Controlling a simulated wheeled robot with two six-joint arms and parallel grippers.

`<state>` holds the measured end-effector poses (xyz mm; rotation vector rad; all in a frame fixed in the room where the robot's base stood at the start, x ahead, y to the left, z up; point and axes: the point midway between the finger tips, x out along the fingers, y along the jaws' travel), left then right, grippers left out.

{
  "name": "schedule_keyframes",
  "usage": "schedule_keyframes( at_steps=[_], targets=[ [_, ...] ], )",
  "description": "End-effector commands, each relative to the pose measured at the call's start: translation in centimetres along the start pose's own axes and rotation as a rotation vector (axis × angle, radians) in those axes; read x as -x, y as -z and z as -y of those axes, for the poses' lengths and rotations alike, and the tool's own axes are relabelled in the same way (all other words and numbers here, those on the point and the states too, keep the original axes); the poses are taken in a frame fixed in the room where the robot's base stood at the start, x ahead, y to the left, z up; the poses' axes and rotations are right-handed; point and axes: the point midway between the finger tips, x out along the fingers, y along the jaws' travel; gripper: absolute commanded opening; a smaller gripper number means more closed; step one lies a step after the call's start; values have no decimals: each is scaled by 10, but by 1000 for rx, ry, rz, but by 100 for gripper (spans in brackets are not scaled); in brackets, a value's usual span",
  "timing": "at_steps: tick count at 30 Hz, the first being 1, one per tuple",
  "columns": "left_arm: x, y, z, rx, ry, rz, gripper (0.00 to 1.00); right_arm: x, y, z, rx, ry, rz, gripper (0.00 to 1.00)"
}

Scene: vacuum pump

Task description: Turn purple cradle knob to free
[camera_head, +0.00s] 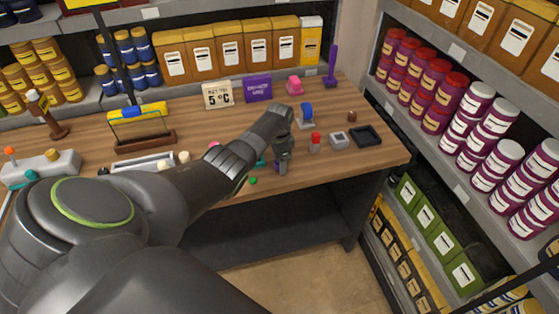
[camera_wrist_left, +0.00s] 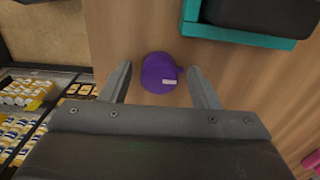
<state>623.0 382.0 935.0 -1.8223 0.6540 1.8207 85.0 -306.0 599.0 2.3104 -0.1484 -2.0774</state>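The purple cradle knob (camera_wrist_left: 160,73) is round, with a small white mark on its right side, in the left wrist view. In the head view a bit of purple (camera_head: 280,168) shows under my left gripper (camera_head: 283,158), mostly hidden by it. In the left wrist view my left gripper (camera_wrist_left: 160,78) is open, one finger on each side of the knob, with gaps visible. I cannot tell how far the fingertips are above the wood. A teal cradle frame (camera_wrist_left: 240,36) with a dark block in it lies beside the knob. My right gripper is not in view.
Near the gripper on the wooden table (camera_head: 345,170) are a red-capped bottle (camera_head: 315,143), a grey box (camera_head: 339,140), a black tray (camera_head: 365,136) and a blue-topped item (camera_head: 306,113). A green ball (camera_head: 253,181) lies near the front edge. Stocked shelves stand behind and right.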

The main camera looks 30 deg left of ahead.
Motion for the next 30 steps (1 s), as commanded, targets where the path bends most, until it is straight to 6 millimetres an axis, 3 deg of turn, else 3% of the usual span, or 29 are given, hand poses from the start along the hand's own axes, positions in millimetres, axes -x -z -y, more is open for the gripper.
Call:
schedule_keyframes(
  at_steps=[8, 13, 23, 30],
  targets=[
    [2, 0, 0, -1, 0, 0, 55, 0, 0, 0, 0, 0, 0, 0],
    [18, 0, 1, -2, 2, -2, 55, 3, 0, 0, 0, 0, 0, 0],
    [74, 0, 1, -1, 4, -2, 55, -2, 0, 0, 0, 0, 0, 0],
    [127, 1, 1, -2, 5, -3, 55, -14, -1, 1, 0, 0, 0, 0]
  ],
)
